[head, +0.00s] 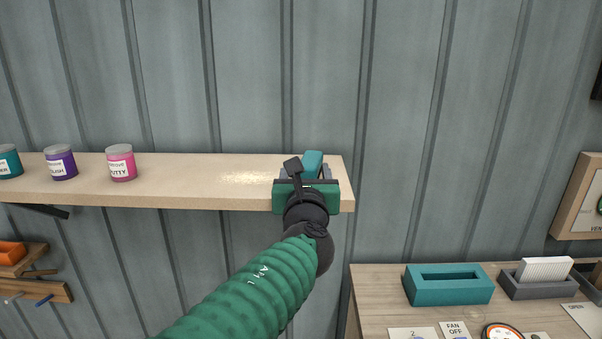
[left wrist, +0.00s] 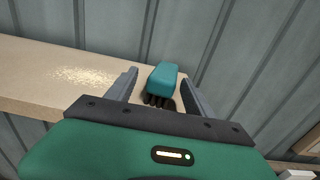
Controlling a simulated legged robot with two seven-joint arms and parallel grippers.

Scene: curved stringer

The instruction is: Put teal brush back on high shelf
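The teal brush (head: 312,162) is at the right end of the high shelf (head: 225,180). In the left wrist view the brush (left wrist: 163,78) shows its teal block on top and dark bristles below, seemingly resting on the shelf (left wrist: 60,80). My left gripper (head: 304,173) is over the shelf's right end. Its fingers (left wrist: 160,84) stand on either side of the brush, with a visible gap on both sides, so it is open around the brush. In the head view the gripper hides the brush's lower part. My right gripper is not in view.
Teal, purple and pink jars (head: 120,163) stand on the shelf's left part. The shelf between them and my gripper is clear. A ribbed wall is behind.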

